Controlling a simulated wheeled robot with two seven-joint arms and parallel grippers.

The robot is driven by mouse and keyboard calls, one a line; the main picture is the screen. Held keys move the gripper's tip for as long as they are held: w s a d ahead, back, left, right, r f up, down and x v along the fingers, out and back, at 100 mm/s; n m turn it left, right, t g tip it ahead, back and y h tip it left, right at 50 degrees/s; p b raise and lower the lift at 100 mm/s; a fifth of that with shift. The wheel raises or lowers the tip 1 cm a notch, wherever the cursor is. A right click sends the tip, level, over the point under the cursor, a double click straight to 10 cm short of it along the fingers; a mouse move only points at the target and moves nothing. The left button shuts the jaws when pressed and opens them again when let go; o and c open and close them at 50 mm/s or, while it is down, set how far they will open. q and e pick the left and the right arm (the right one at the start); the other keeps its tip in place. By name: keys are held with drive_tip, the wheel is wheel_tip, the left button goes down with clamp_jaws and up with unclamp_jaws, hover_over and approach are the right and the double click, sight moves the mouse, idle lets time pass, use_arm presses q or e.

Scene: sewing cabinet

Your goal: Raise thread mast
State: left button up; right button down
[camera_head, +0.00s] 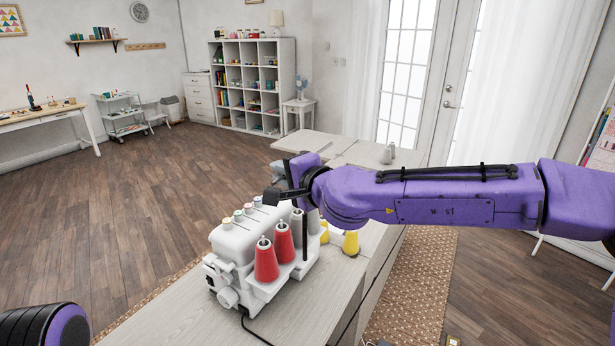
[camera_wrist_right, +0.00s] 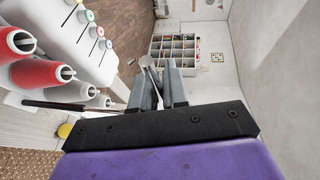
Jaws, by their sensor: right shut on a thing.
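The white serger (camera_head: 236,247) stands on the cabinet top with red and grey thread spools along its side. Its thread mast (camera_head: 305,236) is a dark upright post beside the red spools, its upper part hidden behind my right arm. In the right wrist view the mast's dark post (camera_wrist_right: 70,106) runs toward my fingers, and a thin light rod with a pale end (camera_wrist_right: 144,61) shows at them. My right gripper (camera_head: 276,184) is above the serger, shut on the mast; its fingers also show in the wrist view (camera_wrist_right: 160,88). My left gripper is out of view.
Red spools (camera_head: 266,262) stand close to the mast, and a yellow cone (camera_head: 351,243) is on the cabinet top (camera_head: 318,318) at the right. A dark cord runs over the front. A cubby shelf (camera_head: 252,85) is far behind.

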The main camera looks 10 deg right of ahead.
use_arm(q)
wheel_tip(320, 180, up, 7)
drive_tip(key=p, duration=0.5)
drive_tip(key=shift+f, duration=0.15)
use_arm(e)
wheel_tip(320, 180, up, 8)
drive_tip(key=shift+f, duration=0.15)
drive_tip(key=shift+w, duration=0.1)
drive_tip(key=c, duration=1.3)
unclamp_jaws()
drive_tip(key=shift+o, duration=0.4)
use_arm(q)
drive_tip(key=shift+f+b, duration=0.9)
use_arm(e)
drive_tip(key=v, duration=1)
drive_tip(key=shift+s, duration=0.35)
